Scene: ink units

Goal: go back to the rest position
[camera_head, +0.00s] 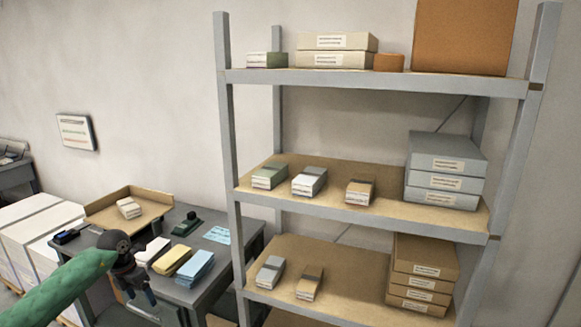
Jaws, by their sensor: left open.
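My left arm, with a green sleeve, comes in from the lower left. My left gripper (142,297) points down in front of the grey table's near left part. It is open, and I see nothing between its fingers. My right gripper is not in view. The grey table (240,243) carries white, yellow and blue paper stacks (172,260) just right of the gripper, apart from it as far as I can tell.
A grey shelf rack (375,212) with boxes and small packs stands to the right of the table. A cardboard tray (160,199) holding a white pack lies at the table's back. White stacks (40,225) stand at the left. A sign (76,132) hangs on the wall.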

